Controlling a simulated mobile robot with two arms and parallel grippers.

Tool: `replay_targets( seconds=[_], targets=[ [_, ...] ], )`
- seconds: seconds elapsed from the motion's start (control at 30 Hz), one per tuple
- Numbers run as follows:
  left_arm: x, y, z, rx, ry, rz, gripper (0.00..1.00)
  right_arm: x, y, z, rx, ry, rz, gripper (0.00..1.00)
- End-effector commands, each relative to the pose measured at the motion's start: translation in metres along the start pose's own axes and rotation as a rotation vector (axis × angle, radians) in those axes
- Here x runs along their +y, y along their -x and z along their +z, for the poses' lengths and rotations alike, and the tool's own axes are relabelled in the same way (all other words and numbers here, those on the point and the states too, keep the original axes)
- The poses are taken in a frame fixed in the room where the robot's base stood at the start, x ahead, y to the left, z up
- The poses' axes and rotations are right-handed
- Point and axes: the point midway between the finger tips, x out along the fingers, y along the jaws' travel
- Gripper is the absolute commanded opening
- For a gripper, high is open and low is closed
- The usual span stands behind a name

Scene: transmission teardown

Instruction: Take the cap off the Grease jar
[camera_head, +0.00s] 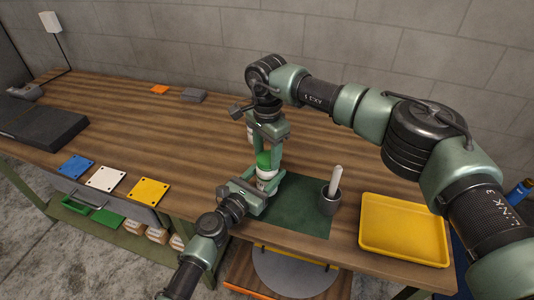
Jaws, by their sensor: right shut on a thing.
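The Grease jar (265,174) is white, with a green cap (264,159), and stands at the back edge of the green mat. My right gripper (268,150) comes down from above and is shut on the green cap. My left gripper (266,186) comes in from the front, with its fingers at the lower part of the jar. Whether they press on the jar is hard to tell. The fingers hide parts of the jar and cap.
A grey cup with a white rod (330,200) stands on the green mat (300,215). A yellow tray (404,230) lies to the right. Blue (75,166), white (106,178) and yellow (148,191) plates lie at the left. The back middle of the wooden bench is mostly clear.

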Motion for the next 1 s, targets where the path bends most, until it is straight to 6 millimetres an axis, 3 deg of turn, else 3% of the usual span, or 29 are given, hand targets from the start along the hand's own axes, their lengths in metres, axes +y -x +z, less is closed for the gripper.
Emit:
replay_targets(
  seconds=[1.0],
  targets=[
    [0.0, 0.0, -0.001, 0.002, 0.001, 0.0, 0.0, 0.0, 0.022, 0.0, 0.0, -0.001, 0.0, 0.01]
  ],
)
